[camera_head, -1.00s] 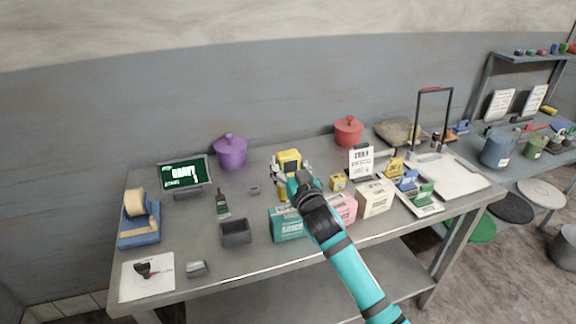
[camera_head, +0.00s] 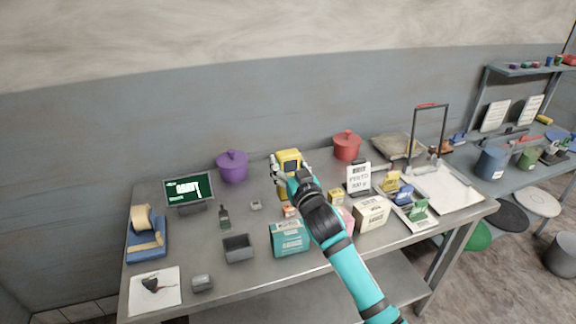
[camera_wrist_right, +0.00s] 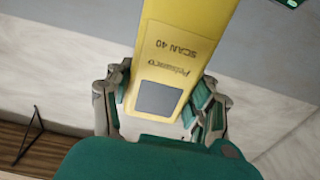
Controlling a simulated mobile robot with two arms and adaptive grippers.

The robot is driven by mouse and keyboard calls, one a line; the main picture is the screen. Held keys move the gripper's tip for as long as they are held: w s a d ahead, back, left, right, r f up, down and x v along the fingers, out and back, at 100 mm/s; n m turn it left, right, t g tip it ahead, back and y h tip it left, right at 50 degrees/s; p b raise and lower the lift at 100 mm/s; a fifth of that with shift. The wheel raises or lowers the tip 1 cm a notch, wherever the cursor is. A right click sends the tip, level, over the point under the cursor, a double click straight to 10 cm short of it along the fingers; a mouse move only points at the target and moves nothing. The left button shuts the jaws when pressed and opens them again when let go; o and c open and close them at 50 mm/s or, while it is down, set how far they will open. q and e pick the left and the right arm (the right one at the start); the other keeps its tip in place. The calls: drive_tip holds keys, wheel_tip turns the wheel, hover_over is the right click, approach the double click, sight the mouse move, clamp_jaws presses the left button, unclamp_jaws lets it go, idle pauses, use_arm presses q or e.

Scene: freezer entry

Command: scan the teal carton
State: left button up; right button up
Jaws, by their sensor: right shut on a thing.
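The teal carton (camera_head: 290,238) stands upright near the front edge of the table, its printed face toward me. My right gripper (camera_head: 287,172) is shut on a yellow scanner (camera_head: 289,158), held above the table behind the carton. In the right wrist view the scanner (camera_wrist_right: 180,50) shows a label reading "SCAN 40" and a grey panel, with the gripper's fingers on both sides of it. My right arm passes just right of the carton and hides part of the pink carton (camera_head: 347,219). My left gripper is not in view.
A green-screened display (camera_head: 189,189), tape dispenser (camera_head: 147,237) and grey bin (camera_head: 238,248) are on the left. A purple pot (camera_head: 232,166) and red pot (camera_head: 346,145) stand behind. A cream carton (camera_head: 371,212) and several small items crowd the right.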

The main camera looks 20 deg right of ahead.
wheel_tip(320, 180, up, 2)
drive_tip(key=shift+r+p, duration=0.15)
drive_tip(key=shift+p, duration=0.5)
drive_tip(key=shift+f, duration=0.2)
idle(0.7)
